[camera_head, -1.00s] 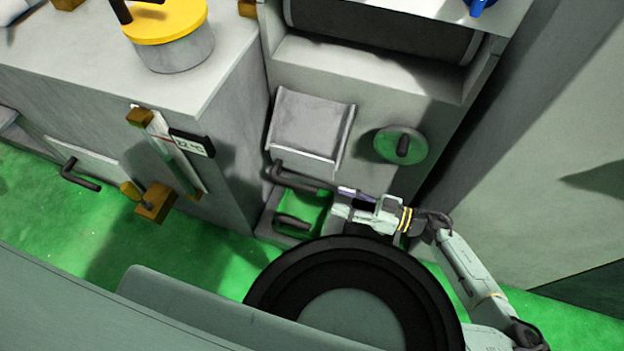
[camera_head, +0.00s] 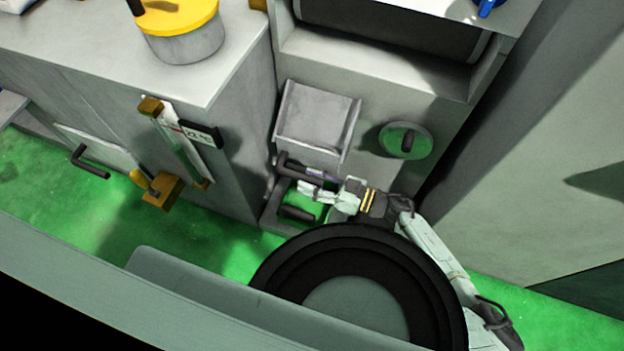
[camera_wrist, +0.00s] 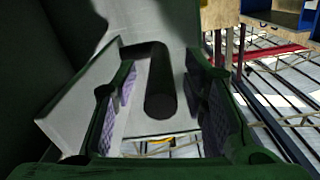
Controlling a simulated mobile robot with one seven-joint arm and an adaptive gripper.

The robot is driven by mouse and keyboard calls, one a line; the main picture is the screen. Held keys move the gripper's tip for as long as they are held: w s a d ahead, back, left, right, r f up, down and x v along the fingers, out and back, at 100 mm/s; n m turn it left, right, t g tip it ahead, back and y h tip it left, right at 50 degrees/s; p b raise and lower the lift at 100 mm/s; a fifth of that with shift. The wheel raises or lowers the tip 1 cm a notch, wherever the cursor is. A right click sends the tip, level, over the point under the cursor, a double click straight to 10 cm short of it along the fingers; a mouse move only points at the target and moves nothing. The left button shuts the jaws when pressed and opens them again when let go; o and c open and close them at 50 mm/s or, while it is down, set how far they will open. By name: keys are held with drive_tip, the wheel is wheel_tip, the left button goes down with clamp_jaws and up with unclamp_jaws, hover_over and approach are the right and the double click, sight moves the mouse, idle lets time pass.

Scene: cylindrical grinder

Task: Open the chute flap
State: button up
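The chute flap (camera_head: 318,118) is a pale grey panel between side rails on the machine front, in the middle of the head view. It looks closed. A dark bar handle (camera_head: 297,167) sits at its lower edge. My gripper (camera_head: 314,184) is at this handle, with its fingers pointing left. In the wrist view, the dark bar (camera_wrist: 160,88) lies between my two spread fingers with purple pads. Gaps show on both sides of the bar, so my gripper is open around it, not gripping. My fingers partly hide the handle's right end in the head view.
A second dark handle (camera_head: 297,213) is just below, on a low frame over the green floor. A thermometer gauge (camera_head: 182,140) and a brass valve (camera_head: 160,189) are on the cabinet at left.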

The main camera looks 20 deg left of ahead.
drive_tip(key=shift+c, duration=0.2)
clamp_jaws()
idle(0.6)
